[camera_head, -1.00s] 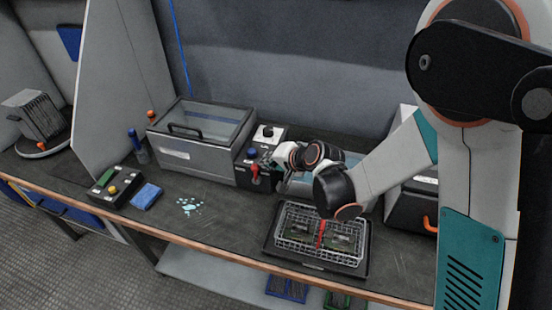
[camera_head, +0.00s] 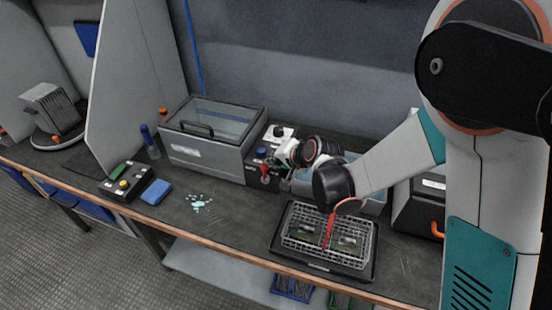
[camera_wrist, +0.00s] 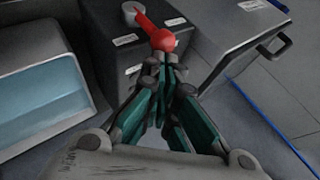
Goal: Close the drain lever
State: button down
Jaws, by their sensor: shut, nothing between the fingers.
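The drain lever (camera_head: 265,172) is a red handle on the front of a dark control box beside the lidded tank. In the wrist view the red lever (camera_wrist: 146,24) slants from a grey pivot down to a round red knob. My gripper (camera_wrist: 163,64) is shut and empty, its teal-sided fingers pointing at the knob. The fingertips are right at the knob; I cannot tell whether they touch. In the head view my gripper (camera_head: 276,162) is just right of the lever, and its fingertips are partly hidden.
The grey tank (camera_head: 212,140) with a clear lid stands left of the control box (camera_head: 257,182). A wire basket (camera_head: 328,231) with circuit boards and a red handle sits on a tray below my arm. A blue sponge (camera_head: 156,192) and a button box (camera_head: 126,182) lie left.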

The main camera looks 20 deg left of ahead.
jog(key=shift+a+r, duration=0.1)
jog(key=shift+a, duration=0.1)
jog(key=shift+a+r+n+g+h+p, duration=0.15)
jog(key=shift+a+h+p, duration=0.35)
jog(key=shift+h, duration=0.1)
jog(key=shift+a+r+n+g+h+p, duration=0.1)
jog(key=shift+a+n+g+h+p, duration=0.05)
jog(key=shift+a+h+p, duration=0.35)
jog(key=shift+w+a+h, duration=0.1)
jog(key=shift+a+h, duration=0.75)
jog(key=shift+h, duration=0.05)
jog(key=a+h, duration=0.1)
jog(key=a+f+n+h, duration=0.1)
jog(key=a+h, duration=0.1)
jog(key=shift+w+a+p, duration=0.1)
jog(key=shift+w+p, duration=0.05)
jog(key=shift+p, duration=0.15)
jog(key=shift+a+f+g+h, duration=0.3)
jog(key=shift+a+f+h, duration=0.15)
jog(key=shift+a, duration=0.15)
